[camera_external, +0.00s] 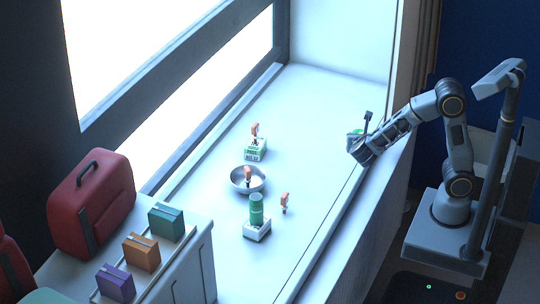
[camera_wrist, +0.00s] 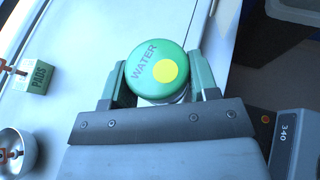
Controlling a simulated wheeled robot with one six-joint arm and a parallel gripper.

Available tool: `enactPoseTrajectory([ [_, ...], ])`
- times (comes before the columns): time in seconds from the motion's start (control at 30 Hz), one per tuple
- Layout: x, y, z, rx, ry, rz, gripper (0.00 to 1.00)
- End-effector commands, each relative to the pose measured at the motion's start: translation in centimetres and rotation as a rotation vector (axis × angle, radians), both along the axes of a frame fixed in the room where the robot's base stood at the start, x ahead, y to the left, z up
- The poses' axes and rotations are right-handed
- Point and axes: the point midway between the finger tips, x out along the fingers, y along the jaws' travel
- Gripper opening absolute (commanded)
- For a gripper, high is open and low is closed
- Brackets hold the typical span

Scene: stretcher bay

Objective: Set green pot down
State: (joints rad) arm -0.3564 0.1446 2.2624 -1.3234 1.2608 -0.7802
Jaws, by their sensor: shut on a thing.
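The green pot (camera_wrist: 157,67) has a round green lid marked WATER with a yellow dot. In the wrist view it sits between the two fingers of my gripper (camera_wrist: 162,80), which is shut on it. In the external view my gripper (camera_external: 359,139) is at the right edge of the white sill, and a bit of the green pot (camera_external: 353,132) shows beside it. I cannot tell whether the pot's base touches the sill; its lower part is hidden.
On the white sill (camera_external: 318,130) stand a PADS box (camera_external: 255,154), a steel bowl (camera_external: 237,183), a green canister (camera_external: 256,212) on a white box (camera_external: 258,233), and a small orange-topped item (camera_external: 284,201). A red case (camera_external: 95,205) is at left. The sill's far end is clear.

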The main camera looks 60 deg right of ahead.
Motion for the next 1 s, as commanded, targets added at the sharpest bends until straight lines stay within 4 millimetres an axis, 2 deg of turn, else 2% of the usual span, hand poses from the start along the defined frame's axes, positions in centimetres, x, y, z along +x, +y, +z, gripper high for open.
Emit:
enactPoseTrajectory([
  [0.1,-1.0,0.1,0.5,0.000,-0.002,0.001,0.30],
  [0.3,-1.6,0.4,0.7,0.000,0.000,0.008,0.30],
  [0.37,-1.6,1.0,0.5,0.000,0.000,0.026,0.30],
  [0.47,-1.5,3.4,-0.1,0.000,0.000,0.091,0.30],
  [0.57,-1.1,7.4,-0.4,0.001,-0.002,0.207,0.30],
  [0.77,-0.3,17.7,-0.6,0.001,-0.004,0.554,0.30],
  [0.9,-0.7,24.5,-0.4,0.001,-0.003,0.800,0.30],
  [1.0,-1.4,28.8,-0.1,0.001,-0.004,0.957,0.30],
])
